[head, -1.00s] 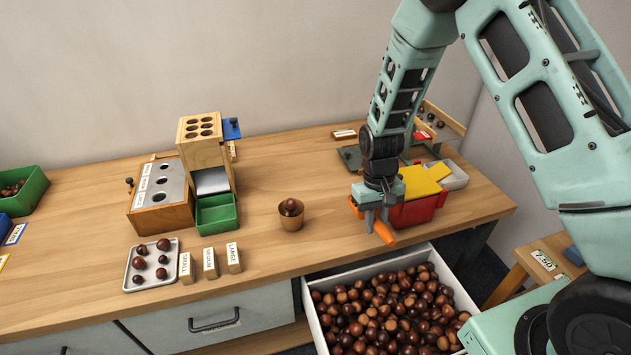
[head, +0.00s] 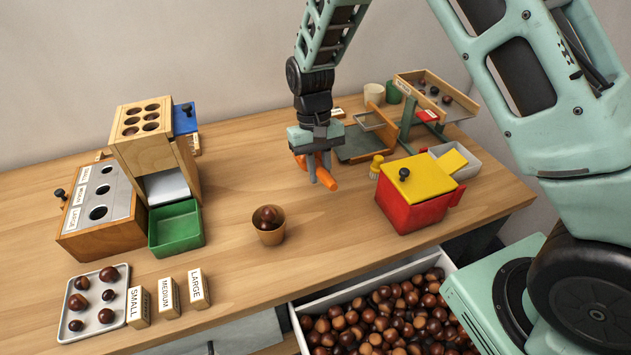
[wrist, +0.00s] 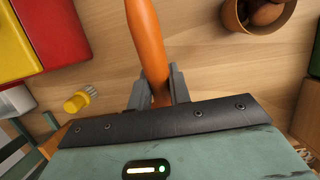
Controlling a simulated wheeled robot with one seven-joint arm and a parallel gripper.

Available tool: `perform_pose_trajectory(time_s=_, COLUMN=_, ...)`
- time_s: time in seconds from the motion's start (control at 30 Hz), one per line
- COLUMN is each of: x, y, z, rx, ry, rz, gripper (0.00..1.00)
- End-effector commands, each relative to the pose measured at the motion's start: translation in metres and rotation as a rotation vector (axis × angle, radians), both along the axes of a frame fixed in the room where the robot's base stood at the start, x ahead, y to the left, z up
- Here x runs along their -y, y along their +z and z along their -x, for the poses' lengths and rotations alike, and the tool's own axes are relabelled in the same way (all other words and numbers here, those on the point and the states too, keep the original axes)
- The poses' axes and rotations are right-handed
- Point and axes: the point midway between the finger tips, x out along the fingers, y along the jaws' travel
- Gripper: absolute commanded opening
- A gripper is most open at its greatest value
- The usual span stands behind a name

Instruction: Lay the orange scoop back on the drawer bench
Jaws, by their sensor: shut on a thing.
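My gripper (head: 318,176) is shut on the orange scoop (head: 328,170) and holds it above the bench, between the wooden cup and the red box. In the wrist view the scoop's orange shaft (wrist: 148,40) runs up between the fingers of my gripper (wrist: 158,88); its far end is cut off by the frame. The drawer bench (head: 330,225) has bare wood below the scoop. Its open drawer (head: 375,274) is full of chestnuts.
A wooden cup with chestnuts (head: 271,236) stands left of the scoop. A red box with yellow lid (head: 420,190) and a small yellow brush (head: 376,168) stand to the right. A wooden sorter with a green tray (head: 176,228) is at left. Bare wood lies between cup and red box.

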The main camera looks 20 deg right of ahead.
Motion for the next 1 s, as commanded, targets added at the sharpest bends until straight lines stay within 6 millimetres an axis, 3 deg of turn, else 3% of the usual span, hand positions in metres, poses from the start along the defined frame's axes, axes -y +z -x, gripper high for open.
perform_pose_trajectory(time_s=0.1, x=0.0, y=-0.02, z=0.001, rx=-0.002, ry=-0.002, rz=0.001, gripper=0.0)
perform_pose_trajectory(time_s=0.33, x=0.0, y=-0.038, z=0.0, rx=-0.001, ry=-0.001, rz=0.0, gripper=0.0)
perform_pose_trajectory(time_s=0.5, x=0.0, y=-0.062, z=0.0, rx=-0.002, ry=-0.001, rz=0.0, gripper=0.0)
perform_pose_trajectory(time_s=0.9, x=0.0, y=-0.07, z=0.0, rx=0.001, ry=-0.001, rz=-0.001, gripper=0.0)
perform_pose_trajectory(time_s=0.93, x=0.0, y=-0.069, z=0.0, rx=0.001, ry=-0.001, rz=-0.001, gripper=0.25)
perform_pose_trajectory(time_s=1.0, x=0.0, y=-0.069, z=0.0, rx=0.001, ry=-0.001, rz=-0.001, gripper=0.41)
